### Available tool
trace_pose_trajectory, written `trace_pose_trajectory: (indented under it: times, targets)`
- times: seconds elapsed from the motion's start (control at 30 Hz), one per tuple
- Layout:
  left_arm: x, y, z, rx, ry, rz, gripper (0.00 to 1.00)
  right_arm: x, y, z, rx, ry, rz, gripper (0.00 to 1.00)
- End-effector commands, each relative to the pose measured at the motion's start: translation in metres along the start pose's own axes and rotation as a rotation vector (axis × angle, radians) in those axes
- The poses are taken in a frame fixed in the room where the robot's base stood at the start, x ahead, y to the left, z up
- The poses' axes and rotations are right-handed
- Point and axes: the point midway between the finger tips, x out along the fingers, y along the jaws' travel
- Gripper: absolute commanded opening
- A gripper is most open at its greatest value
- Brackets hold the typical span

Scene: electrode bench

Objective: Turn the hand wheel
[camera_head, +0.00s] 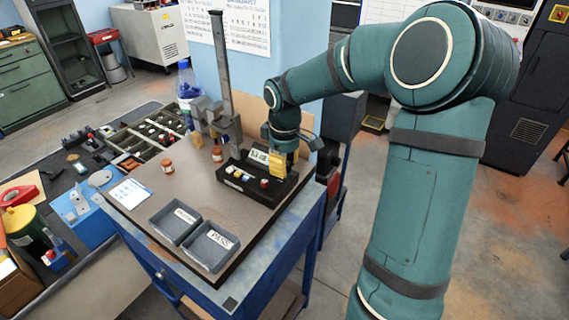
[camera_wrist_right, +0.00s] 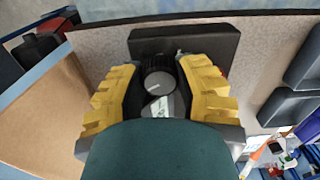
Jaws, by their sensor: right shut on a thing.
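My right gripper (camera_head: 278,162) reaches down over the right end of a black instrument box (camera_head: 236,181) on the bench. In the right wrist view, the yellow fingers of the gripper (camera_wrist_right: 160,95) stand on both sides of a round, dark-rimmed part with a grey face, which looks like the hand wheel (camera_wrist_right: 158,83). The gripper is shut on it. In the head view the wheel is hidden behind the fingers and wrist. The box has a small display (camera_head: 259,156) and a red knob (camera_head: 264,183). My left gripper is not in view.
A tall post stand (camera_head: 222,75) rises behind the box. Two grey trays (camera_head: 176,223), one labelled PASS (camera_head: 209,247), sit at the front of the bench.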

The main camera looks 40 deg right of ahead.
Motion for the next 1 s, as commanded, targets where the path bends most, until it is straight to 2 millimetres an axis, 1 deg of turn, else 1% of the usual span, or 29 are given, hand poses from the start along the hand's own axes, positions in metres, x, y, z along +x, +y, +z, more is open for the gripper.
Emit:
trace_pose_trajectory:
  times: [0.17,0.37,1.0]
  targets:
    - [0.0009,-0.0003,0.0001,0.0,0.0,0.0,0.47,0.0001,-0.0002,-0.0002,0.074,0.0,0.0,0.0]
    - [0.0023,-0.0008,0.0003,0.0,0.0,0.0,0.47,0.0002,-0.0004,-0.0003,0.226,0.0,0.0,0.0]
    - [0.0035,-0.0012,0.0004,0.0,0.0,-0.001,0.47,0.0001,-0.0005,-0.0004,0.833,0.0,0.0,0.0]
